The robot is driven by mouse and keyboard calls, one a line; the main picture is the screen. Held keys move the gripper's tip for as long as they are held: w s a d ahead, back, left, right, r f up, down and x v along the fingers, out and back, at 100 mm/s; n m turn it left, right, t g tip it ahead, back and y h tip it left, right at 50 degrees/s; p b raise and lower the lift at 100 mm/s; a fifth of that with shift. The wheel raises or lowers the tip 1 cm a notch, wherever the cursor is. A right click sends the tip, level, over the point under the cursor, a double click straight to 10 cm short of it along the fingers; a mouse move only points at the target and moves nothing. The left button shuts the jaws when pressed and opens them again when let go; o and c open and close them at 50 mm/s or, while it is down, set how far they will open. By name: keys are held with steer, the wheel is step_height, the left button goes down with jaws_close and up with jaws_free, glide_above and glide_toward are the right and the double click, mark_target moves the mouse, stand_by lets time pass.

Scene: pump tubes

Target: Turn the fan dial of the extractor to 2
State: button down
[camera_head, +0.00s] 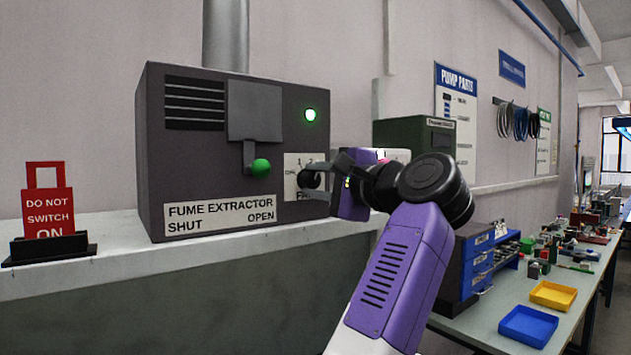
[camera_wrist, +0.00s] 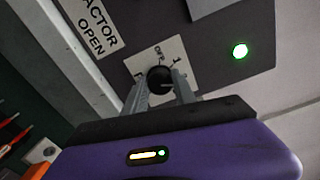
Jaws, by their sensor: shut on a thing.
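The fume extractor (camera_head: 190,180) is a dark grey box on a pale ledge. Its fan dial (camera_head: 309,179) is a black round knob on a white plate (camera_head: 291,163) at the lower right of the front face, with numbers 1 and 2 along the top. My gripper (camera_head: 318,180) reaches in from the right and is shut on the fan dial. In the wrist view the two grey fingers hold the dial (camera_wrist: 159,79) from either side. The fingers hide part of the plate, and I cannot read which mark the dial points to.
A green-knobbed lever (camera_head: 260,168) sits left of the dial plate, and a green light (camera_head: 310,115) glows above. A red "DO NOT SWITCH ON" sign (camera_head: 48,205) stands on the ledge at left. A bench with blue (camera_head: 528,326) and yellow (camera_head: 553,295) trays is at right.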

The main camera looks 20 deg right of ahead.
steer(key=c, duration=1)
jaws_free()
steer(key=shift+d, duration=0.1)
steer(key=b+v, duration=0.2)
steer(key=v, duration=0.6)
steer(key=shift+b, duration=0.3)
steer(key=shift+w, duration=0.1)
